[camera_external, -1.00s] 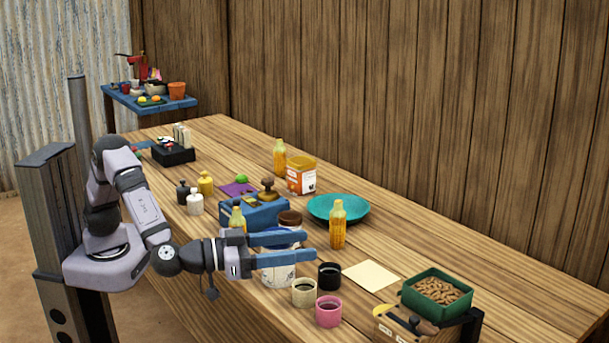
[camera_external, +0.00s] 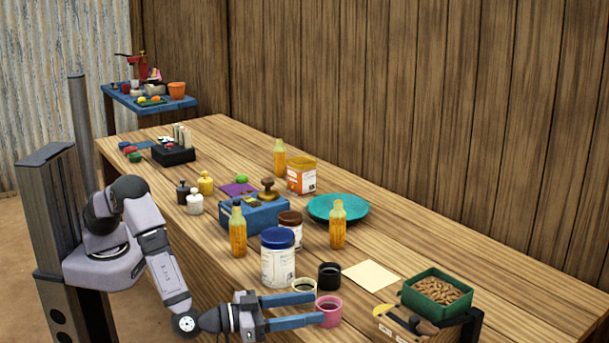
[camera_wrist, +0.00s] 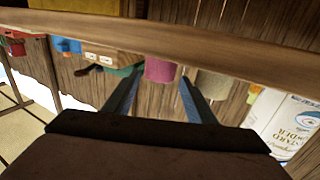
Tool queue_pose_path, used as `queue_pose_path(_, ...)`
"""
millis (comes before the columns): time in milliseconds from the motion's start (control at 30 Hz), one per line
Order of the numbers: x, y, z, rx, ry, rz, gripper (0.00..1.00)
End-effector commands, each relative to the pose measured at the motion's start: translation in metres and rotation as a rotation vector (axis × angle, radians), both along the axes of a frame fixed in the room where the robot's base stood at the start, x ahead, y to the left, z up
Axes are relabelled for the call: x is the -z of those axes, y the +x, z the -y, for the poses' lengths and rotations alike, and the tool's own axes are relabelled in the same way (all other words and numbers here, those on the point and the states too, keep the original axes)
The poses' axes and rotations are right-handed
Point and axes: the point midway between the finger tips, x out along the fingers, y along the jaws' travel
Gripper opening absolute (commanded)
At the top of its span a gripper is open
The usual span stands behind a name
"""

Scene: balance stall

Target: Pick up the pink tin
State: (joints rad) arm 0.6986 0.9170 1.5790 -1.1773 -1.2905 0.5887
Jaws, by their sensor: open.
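The pink tin (camera_external: 333,315) stands upright and open-topped on the wooden table, in front of the black tin (camera_external: 329,276) and beside the cream tin (camera_external: 304,286). My gripper (camera_external: 320,308) is open, its blue fingers reaching right towards the pink tin. The near finger overlaps the tin's left side in the external view, so touching or apart cannot be told. In the wrist view the pink tin (camera_wrist: 160,70) lies ahead between the fingertips of my gripper (camera_wrist: 158,84), with the cream tin (camera_wrist: 212,86) just right of it.
A blue-lidded white canister (camera_external: 278,263) stands behind the gripper. A green crate (camera_external: 409,295) of brown pieces and a wooden box with a handle (camera_external: 398,325) are to the right. A pale sheet (camera_external: 371,276) lies flat behind the tins. Sauce bottles and a teal bowl (camera_external: 352,214) stand farther back.

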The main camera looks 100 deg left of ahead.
Motion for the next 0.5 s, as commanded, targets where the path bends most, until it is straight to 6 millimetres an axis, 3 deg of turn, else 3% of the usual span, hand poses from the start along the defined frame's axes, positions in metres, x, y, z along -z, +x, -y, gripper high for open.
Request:
queue_pose_path(267,-0.001,0.01,-0.005,-0.001,0.0,-0.001,0.51)
queue_pose_path(500,-0.001,0.037,-0.016,-0.002,0.0,-0.001,0.51)
